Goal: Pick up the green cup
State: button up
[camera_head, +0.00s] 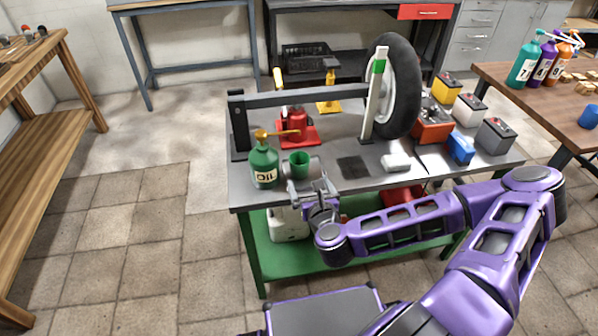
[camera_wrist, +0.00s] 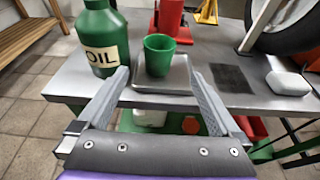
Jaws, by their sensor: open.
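The green cup (camera_head: 299,163) stands upright near the front edge of the grey workbench, just right of the green oil can (camera_head: 264,164). In the wrist view the cup (camera_wrist: 159,54) stands on a small grey plate (camera_wrist: 176,84), ahead of my gripper and between the lines of its two fingers. My gripper (camera_head: 312,184) is at the bench's front edge, in front of the cup and slightly to its right. In the wrist view my gripper (camera_wrist: 160,88) is open and empty, its fingers spread wide. The cup appears apart from both fingers.
The oil can stands close to the left finger's line. A red jack (camera_head: 297,125) is behind the cup. A wheel (camera_head: 401,86) on a stand, a white object (camera_head: 396,162) and several batteries lie to the right. A dark square patch (camera_head: 353,167) of bench is clear.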

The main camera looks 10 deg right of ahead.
send_near(298, 158)
jog(key=x, duration=0.5)
jog(key=shift+f, duration=0.45)
jog(key=shift+r+b+x, duration=0.15)
jog(key=shift+b+x, duration=0.05)
jog(key=shift+x, duration=1.1)
jog(key=shift+r+b+x, duration=0.15)
jog(key=shift+x, duration=1.1)
jog(key=shift+w, duration=0.1)
jog(key=c, duration=1.3)
